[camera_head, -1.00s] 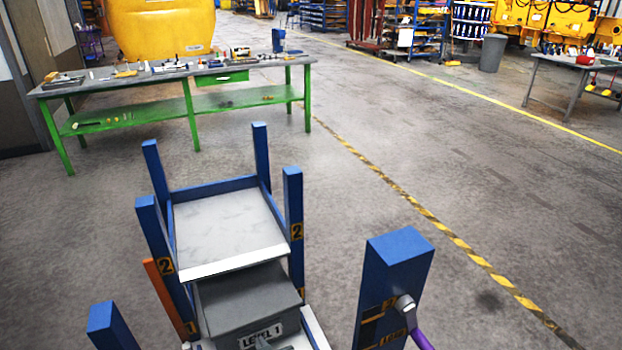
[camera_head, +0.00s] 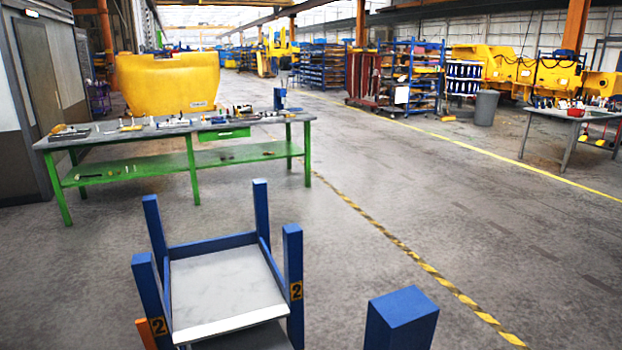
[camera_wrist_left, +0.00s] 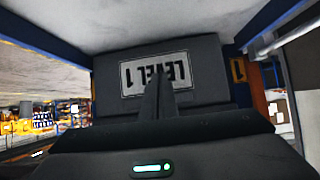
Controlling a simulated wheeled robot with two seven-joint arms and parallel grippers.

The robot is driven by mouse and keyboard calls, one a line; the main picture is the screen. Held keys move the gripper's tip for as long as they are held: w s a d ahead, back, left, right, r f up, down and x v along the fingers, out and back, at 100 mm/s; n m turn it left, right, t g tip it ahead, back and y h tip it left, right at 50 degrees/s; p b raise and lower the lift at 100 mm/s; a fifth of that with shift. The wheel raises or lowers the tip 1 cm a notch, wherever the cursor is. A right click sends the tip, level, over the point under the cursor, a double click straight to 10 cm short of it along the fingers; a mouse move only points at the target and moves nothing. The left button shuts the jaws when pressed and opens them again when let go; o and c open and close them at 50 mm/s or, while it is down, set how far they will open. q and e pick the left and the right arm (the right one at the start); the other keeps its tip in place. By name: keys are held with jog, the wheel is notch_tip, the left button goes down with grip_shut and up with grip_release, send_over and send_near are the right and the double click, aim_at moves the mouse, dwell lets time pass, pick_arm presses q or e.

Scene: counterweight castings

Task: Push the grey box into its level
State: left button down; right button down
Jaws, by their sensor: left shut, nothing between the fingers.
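The grey box (camera_wrist_left: 205,65) fills the middle of the left wrist view, its "LEVEL 1" label (camera_wrist_left: 140,76) upside down there. Only a dark strip of the box's top (camera_head: 250,341) shows in the head view, below the front edge of the rack's upper shelf (camera_head: 225,290). The box sits under this shelf, between the blue posts. My left gripper (camera_wrist_left: 157,82) is shut and empty, its fingertips in front of the label. I cannot tell whether they touch the box. My right gripper is out of view.
A blue post (camera_head: 402,320) stands at the lower right. Rack posts marked "2" (camera_head: 294,285) rise around the upper shelf. A green workbench (camera_head: 190,135) with tools stands behind at the left. The floor to the right is open, with a yellow-black line.

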pick_arm(q)
jog(key=shift+w+a, duration=0.1)
jog(key=shift+w, duration=0.05)
jog(key=shift+w+a, duration=0.2)
jog(key=shift+w, duration=0.35)
jog(key=shift+w+a+b, duration=0.25)
jog(key=shift+w+b, duration=0.05)
jog(key=shift+w, duration=0.3)
jog(key=shift+w+a+b, duration=0.25)
jog(key=shift+w+b, duration=0.05)
jog(key=shift+w, duration=0.25)
jog(key=shift+w+a+r, duration=0.1)
jog(key=shift+w+a, duration=0.1)
jog(key=shift+w, duration=0.25)
jog(key=shift+w+a, duration=0.1)
jog(key=shift+w, duration=0.1)
jog(key=shift+w+a+b, duration=0.3)
jog(key=shift+w+b, duration=0.05)
jog(key=shift+w, duration=0.35)
jog(key=shift+w+a+b, duration=0.25)
jog(key=shift+w+b, duration=0.1)
jog(key=shift+w, duration=0.4)
jog(key=shift+w+a+b, duration=0.3)
jog(key=shift+w+b, duration=0.05)
jog(key=shift+w, duration=0.35)
